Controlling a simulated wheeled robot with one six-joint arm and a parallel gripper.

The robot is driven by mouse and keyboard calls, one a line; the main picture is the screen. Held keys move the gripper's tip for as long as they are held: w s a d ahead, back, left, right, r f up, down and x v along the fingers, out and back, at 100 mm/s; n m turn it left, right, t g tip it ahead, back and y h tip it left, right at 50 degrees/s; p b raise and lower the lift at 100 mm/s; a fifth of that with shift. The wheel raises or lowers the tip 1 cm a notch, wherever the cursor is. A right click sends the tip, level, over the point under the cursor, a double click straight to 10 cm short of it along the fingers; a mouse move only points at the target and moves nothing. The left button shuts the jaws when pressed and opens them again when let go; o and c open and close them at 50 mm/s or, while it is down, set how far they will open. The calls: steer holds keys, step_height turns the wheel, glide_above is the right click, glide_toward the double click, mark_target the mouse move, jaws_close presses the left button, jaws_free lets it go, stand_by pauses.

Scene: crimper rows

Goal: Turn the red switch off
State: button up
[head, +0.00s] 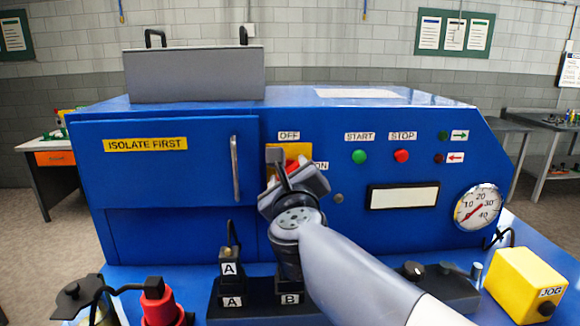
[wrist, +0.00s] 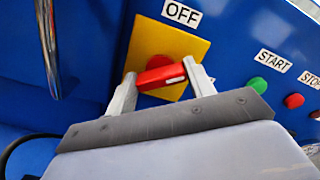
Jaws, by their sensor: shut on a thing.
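The red switch (head: 293,164) sits on a yellow plate (head: 274,154) on the front of the blue machine, with an OFF label (head: 289,135) above it and an ON label (head: 320,166) to its right. In the wrist view, the red switch handle (wrist: 158,77) lies roughly crosswise on its yellow plate (wrist: 180,45), with a white mark near its right end. My gripper (wrist: 160,74) is shut on the handle, one finger at each end. In the head view, my gripper (head: 284,176) hides much of the switch and the plate's lower part.
A metal door handle (head: 235,168) stands left of the switch. The green START button (head: 359,157) and red STOP button (head: 401,156) are to the right. Black blocks marked A (head: 230,268) and B (head: 290,299) stand below my gripper. A gauge (head: 478,206) is far right.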

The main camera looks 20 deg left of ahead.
steer(key=n+p, duration=0.2)
steer(key=n, duration=0.3)
steer(key=n+p, duration=0.3)
steer(key=n, duration=0.2)
steer(key=shift+f+n, duration=0.2)
steer(key=shift+n, duration=0.1)
stand_by(0.4)
steer(key=o, duration=1)
steer(key=shift+s, duration=0.15)
steer(key=v, duration=1)
steer(key=shift+s+d+b, duration=0.1)
steer(key=shift+s+b, duration=0.2)
